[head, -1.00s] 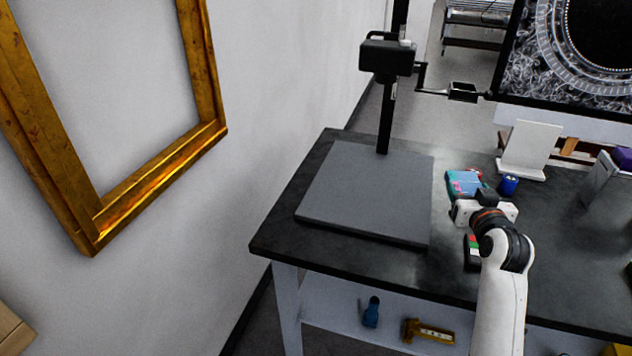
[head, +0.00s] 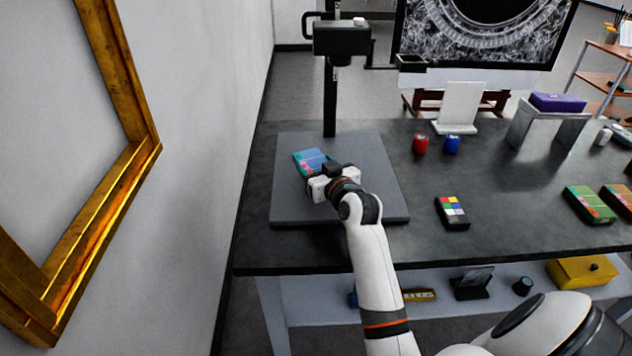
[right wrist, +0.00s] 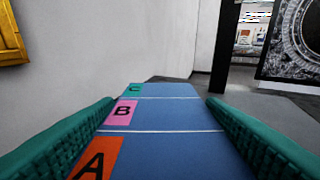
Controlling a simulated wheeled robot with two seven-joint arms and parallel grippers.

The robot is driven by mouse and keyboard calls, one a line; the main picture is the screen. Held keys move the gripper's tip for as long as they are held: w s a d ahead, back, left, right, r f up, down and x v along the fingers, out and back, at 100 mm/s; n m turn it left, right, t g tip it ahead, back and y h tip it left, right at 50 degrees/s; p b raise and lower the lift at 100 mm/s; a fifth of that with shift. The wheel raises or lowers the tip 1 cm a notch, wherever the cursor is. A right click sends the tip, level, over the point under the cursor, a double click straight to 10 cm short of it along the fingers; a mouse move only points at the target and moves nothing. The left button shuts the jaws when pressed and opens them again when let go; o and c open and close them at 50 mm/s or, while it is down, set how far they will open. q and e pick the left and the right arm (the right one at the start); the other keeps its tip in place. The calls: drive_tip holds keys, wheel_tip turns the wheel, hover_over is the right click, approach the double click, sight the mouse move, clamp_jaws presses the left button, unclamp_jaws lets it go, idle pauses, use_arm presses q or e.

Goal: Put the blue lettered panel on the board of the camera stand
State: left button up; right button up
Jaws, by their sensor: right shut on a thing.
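The blue lettered panel (head: 311,159) is over the grey board (head: 388,199) of the camera stand (head: 330,95) in the head view. My right gripper (head: 325,178) is shut on the panel's near end. In the right wrist view the panel (right wrist: 175,118) runs away between the two green fingers, with coloured squares lettered A, B and C along its left side. I cannot tell whether the panel touches the board. My left gripper is not in view.
A gilt frame (head: 130,90) hangs at left. The stand's black column rises behind the board.

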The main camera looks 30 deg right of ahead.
drive_tip(key=shift+a+f, duration=0.1)
drive_tip(key=shift+f, duration=2.15)
drive_tip(key=shift+f, duration=0.15)
drive_tip(key=o, duration=1)
drive_tip(key=shift+r, duration=0.3)
drive_tip(key=v, duration=1.2)
drive_tip(key=shift+f+b, duration=0.15)
drive_tip(key=shift+b, duration=0.15)
